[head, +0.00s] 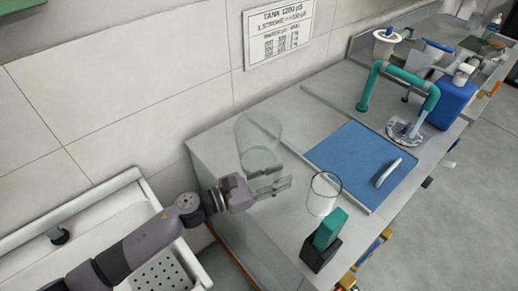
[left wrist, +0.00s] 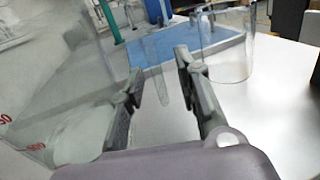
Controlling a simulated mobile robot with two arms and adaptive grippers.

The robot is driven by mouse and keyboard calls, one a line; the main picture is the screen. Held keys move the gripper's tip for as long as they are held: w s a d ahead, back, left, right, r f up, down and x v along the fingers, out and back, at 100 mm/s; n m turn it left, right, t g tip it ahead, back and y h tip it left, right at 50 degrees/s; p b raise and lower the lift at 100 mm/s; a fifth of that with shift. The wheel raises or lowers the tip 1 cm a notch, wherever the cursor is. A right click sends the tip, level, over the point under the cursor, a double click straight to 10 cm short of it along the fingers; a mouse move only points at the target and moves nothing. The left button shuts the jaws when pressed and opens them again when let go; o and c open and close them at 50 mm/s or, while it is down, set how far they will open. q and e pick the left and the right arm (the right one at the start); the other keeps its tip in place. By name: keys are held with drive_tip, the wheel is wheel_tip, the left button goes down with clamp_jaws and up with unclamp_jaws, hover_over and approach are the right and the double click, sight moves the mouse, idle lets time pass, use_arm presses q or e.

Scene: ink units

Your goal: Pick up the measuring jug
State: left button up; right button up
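The measuring jug (head: 257,138) is clear and stands upright at the wall end of the grey counter in the head view. In the left wrist view the jug (left wrist: 60,100) fills the left side, with red markings on its wall. My left gripper (head: 282,186) is at the jug's near right side, its fingers apart. In the left wrist view the left gripper (left wrist: 158,66) shows a gap between its fingers. A clear, pale strip shows in that gap, perhaps the jug's handle; I cannot tell whether anything touches it. My right gripper is not in view.
A clear glass beaker (head: 323,196) stands right of my left gripper. A green block in a black holder (head: 318,256) is near the front edge. A blue mat (head: 350,160) lies behind them. A white sink (head: 120,225) is at left.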

use_arm(q)
clamp_jaws()
idle(0.7)
